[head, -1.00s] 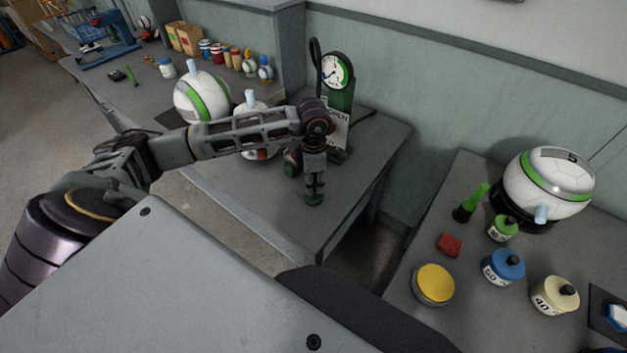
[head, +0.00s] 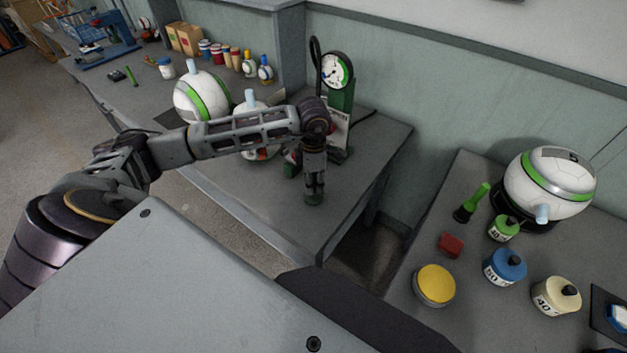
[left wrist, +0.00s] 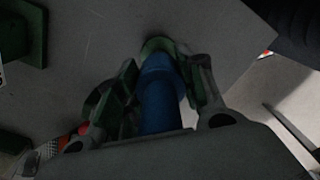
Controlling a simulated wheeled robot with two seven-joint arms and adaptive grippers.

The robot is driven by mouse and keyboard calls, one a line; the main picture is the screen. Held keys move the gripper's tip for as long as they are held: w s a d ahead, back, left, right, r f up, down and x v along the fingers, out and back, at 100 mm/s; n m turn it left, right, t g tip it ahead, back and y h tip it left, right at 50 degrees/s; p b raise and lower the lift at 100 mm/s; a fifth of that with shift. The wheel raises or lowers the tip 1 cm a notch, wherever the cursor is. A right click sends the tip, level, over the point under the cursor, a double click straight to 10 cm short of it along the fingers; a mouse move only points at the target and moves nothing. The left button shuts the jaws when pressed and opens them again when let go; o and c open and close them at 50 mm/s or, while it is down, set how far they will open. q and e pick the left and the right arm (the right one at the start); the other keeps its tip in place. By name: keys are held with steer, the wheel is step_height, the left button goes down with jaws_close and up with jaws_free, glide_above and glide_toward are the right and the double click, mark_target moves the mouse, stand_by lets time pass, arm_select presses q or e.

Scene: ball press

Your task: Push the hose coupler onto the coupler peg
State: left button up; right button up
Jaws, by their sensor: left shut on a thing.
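My left gripper (head: 314,195) points down over the right end of the back bench, in front of the green gauge stand. In the left wrist view, my left gripper (left wrist: 155,95) is shut on a blue cylinder, which looks like the hose coupler (left wrist: 160,98). A rounded green piece (left wrist: 157,45) shows just past the far end of the blue cylinder. I cannot tell whether it is the coupler peg, or whether the two touch. In the head view the coupler is hidden by the fingers. My right gripper is not in view.
The green stand with a round gauge (head: 336,70) is close behind my left wrist. White-and-green balls (head: 190,97) stand left of it, one partly behind my forearm. The right bench (head: 395,292) holds another ball (head: 550,180) and several lidded weights. A gap separates the benches.

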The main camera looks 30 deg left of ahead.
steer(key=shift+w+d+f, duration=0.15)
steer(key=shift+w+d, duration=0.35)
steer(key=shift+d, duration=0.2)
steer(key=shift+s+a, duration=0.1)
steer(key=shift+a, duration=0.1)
arm_select(q)
steer(key=shift+f+b, duration=0.1)
steer(key=shift+b, duration=0.25)
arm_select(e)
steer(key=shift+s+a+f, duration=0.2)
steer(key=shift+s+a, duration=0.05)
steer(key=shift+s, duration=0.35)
arm_select(q)
steer(key=shift+a+f+b, duration=0.1)
steer(key=shift+f+b, duration=0.3)
steer(key=shift+f, duration=0.1)
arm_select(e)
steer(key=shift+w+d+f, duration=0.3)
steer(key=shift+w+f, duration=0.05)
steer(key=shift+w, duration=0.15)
